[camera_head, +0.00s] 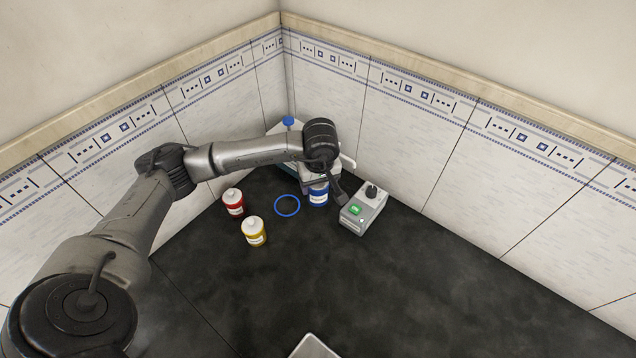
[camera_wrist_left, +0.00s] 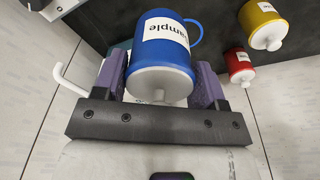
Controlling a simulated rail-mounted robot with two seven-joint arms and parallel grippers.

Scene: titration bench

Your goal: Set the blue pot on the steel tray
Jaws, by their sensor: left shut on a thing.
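The blue pot (camera_head: 319,197) with a white label is at the far middle of the bench, partly hidden by my left arm. In the left wrist view the blue pot (camera_wrist_left: 165,45) sits between the purple fingers of my left gripper (camera_wrist_left: 160,88), which is shut on it. Its pale lid knob points toward the wrist camera. I cannot tell whether the pot touches the bench. A pale metal tray (camera_head: 314,348), likely the steel tray, shows only its corner at the bottom edge of the head view. My right gripper is not in view.
A red pot (camera_head: 233,202) and a yellow pot (camera_head: 255,231) stand left of the blue pot. A grey device (camera_head: 362,211) with a green button stands close right. Tiled walls close the back. The dark bench (camera_head: 350,285) is clear in front.

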